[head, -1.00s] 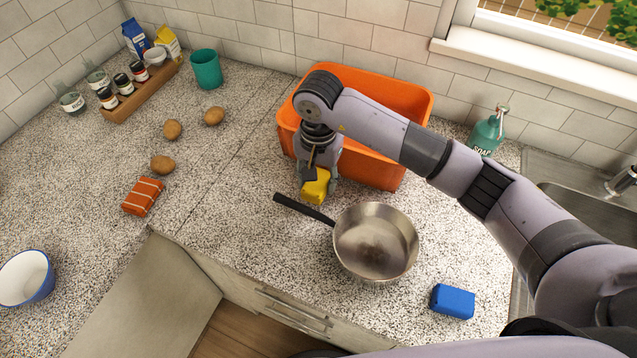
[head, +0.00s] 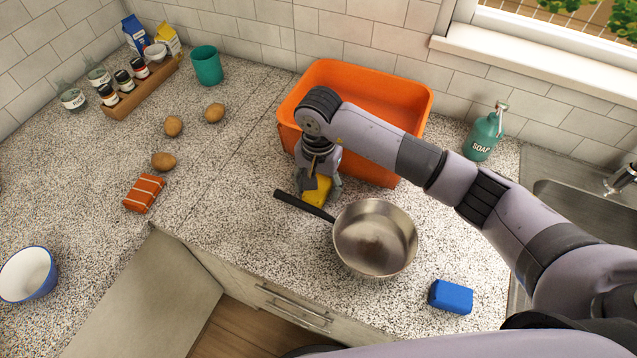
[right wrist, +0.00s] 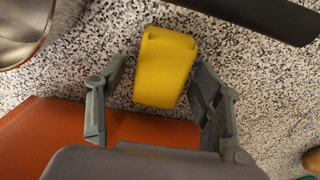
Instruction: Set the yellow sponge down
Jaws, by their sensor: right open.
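The yellow sponge (head: 317,191) rests on the speckled counter, in front of the orange bin and just behind the pan's black handle. My right gripper (head: 319,184) is over it, pointing down. In the right wrist view the sponge (right wrist: 166,66) lies between the spread fingers of my right gripper (right wrist: 160,105), with a gap on each side. The gripper is open and hides part of the sponge in the head view. My left gripper is not in view.
The orange bin (head: 400,100) stands close behind the gripper. A steel pan (head: 375,238) is in front to the right, its handle (head: 303,206) near the sponge. A blue sponge (head: 451,297) and soap bottle (head: 484,137) are further right.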

